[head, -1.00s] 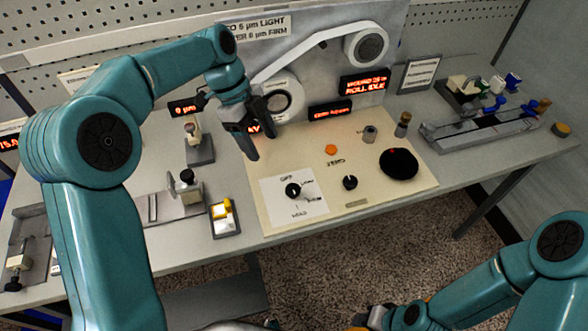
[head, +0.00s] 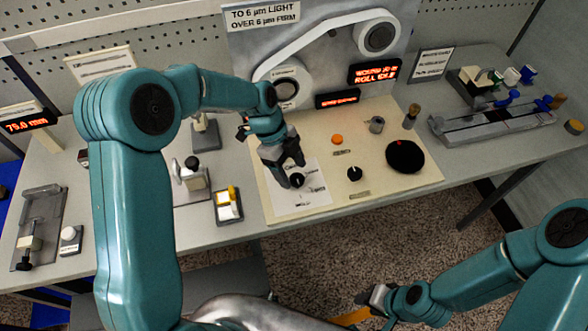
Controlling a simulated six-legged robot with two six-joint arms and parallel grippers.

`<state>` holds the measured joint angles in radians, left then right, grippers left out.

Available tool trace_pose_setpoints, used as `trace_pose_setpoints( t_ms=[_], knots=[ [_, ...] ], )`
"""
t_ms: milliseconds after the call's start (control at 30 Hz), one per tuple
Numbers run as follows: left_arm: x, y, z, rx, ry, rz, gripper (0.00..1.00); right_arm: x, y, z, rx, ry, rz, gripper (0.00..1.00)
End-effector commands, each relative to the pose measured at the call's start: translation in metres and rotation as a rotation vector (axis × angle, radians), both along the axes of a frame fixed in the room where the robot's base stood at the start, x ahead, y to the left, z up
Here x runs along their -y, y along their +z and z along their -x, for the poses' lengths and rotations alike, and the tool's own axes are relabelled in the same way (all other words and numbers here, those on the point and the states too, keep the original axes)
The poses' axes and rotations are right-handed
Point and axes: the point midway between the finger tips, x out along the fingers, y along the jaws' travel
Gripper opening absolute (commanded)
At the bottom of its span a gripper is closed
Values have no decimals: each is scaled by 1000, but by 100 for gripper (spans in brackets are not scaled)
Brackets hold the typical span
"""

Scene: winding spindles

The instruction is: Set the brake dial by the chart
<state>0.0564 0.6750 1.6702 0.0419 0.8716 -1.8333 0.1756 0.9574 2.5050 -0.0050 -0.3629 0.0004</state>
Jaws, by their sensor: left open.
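The brake dial is a small black knob (head: 297,180) on a white label plate (head: 310,201) at the front left of the cream panel. My left gripper (head: 291,172) is open right at this knob, with its dark fingers beside it; whether they touch it I cannot tell. The chart sign (head: 262,14) on the back board reads "TO 6 µm LIGHT, OVER 6 µm FIRM". The lettering on the label plate is partly hidden by the gripper. My right arm shows at the lower right, and its gripper (head: 376,298) is near the bottom edge, too unclear to read.
A second black knob (head: 354,173), an orange button (head: 337,140) and a black disc (head: 405,157) are on the panel to the right. A red display (head: 375,71) hangs behind.

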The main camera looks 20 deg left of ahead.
Motion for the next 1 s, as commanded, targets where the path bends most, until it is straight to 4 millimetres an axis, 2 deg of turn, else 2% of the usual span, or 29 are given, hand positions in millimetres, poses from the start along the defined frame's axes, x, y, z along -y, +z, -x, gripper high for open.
trace_pose_setpoints(
  t_ms=[200, 467, 500, 633, 667, 1000],
  knots=[
    [8, -18, -1, 0, 0, 0, 66, 0, 4, 0, 0, -1, 0, 43],
    [8, -20, -2, 0, 0, 0, 66, 0, 4, 0, 0, 0, 0, 43],
    [8, -20, -2, 0, 0, 0, 60, 0, 4, 0, 0, 0, 0, 43],
    [8, -19, -2, 0, 0, 0, 18, 0, 4, 0, 0, -1, 0, 43],
    [8, -19, -2, 0, 0, 0, 11, 0, 4, 0, 0, 0, 0, 43],
    [7, -21, -1, 2, 38, -1, 12, 0, -4, 0, 0, 0, 0, 43]
  ],
)
